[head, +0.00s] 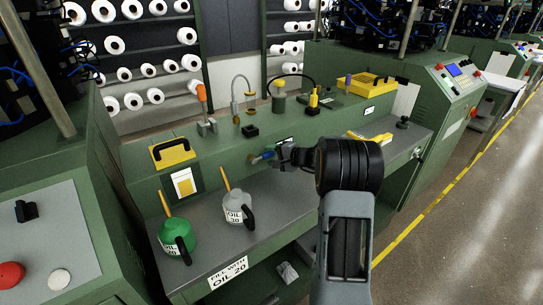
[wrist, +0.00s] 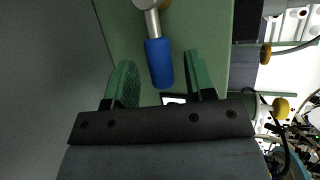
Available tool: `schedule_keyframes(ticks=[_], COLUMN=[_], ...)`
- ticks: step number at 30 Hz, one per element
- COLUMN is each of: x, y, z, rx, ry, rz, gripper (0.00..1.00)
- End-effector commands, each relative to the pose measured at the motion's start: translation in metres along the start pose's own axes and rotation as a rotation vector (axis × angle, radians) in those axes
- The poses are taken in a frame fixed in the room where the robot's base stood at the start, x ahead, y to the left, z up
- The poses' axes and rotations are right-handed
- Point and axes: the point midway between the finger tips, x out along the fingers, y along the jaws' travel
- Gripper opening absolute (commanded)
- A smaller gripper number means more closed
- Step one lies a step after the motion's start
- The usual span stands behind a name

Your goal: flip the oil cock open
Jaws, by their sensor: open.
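The oil cock's lever has a blue grip (wrist: 159,64) on a bright metal stem (wrist: 152,22). In the wrist view a bit of brass shows at its top end, cut off by the frame. The blue grip also shows in the head view (head: 262,157), against the green front panel above the bench shelf. My gripper (wrist: 159,58) is open, with one green finger on each side of the blue grip. Gaps show between the grip and both fingers. In the head view my gripper (head: 282,155) is at the panel, partly hidden by my wrist.
A green oil can (head: 177,242) and a grey oil can (head: 238,212) stand on the shelf (head: 205,258), left of my arm. A label reading "FILL WITH OIL 20" (head: 228,273) is on the shelf's front edge. A curved spout (head: 236,88) and an orange-handled lever (head: 203,96) stand on the ledge above.

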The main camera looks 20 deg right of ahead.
Motion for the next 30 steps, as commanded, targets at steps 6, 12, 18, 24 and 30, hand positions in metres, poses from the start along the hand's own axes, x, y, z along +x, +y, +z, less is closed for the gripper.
schedule_keyframes(ticks=[6, 12, 18, 24, 30], x=[0.005, 0.005, 0.0048, 0.0048, 0.0048], y=[0.0, 0.0, 0.0, 0.0001, 0.0001], z=[0.0001, 0.0001, 0.0002, 0.0002, 0.0002], rx=[0.0, 0.0, 0.0, 0.0, 0.0], ry=[0.001, 0.001, 0.0, 0.0, 0.0], rz=[0.0, 0.0, 0.0, 0.0, 0.0], gripper=[0.5, 0.49, 0.3, 0.11, 0.0])
